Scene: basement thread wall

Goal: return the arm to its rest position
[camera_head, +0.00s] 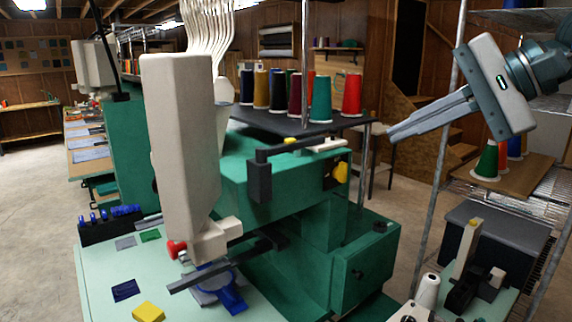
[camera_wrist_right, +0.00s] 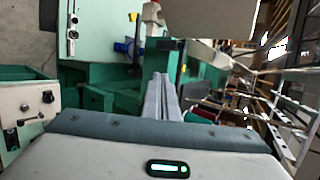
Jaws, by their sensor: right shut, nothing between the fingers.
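My right gripper (camera_head: 392,136) is raised at the right of the head view, with its arm coming in from the upper right. Its long grey fingers lie together, pointing left and slightly down, and nothing is between them. In the right wrist view the same closed fingers (camera_wrist_right: 161,90) extend up from the white and grey gripper body. The gripper is in the air, right of the green embroidery machine (camera_head: 290,180) and apart from it. My left gripper does not show in the head view.
A row of thread cones (camera_head: 320,100) stands on a dark table (camera_head: 265,120) behind the machine. At the right, a metal wire rack (camera_head: 435,160) stands close to my right arm, with a green cone (camera_head: 486,162) on its board. A white cone (camera_head: 428,291) stands at lower right.

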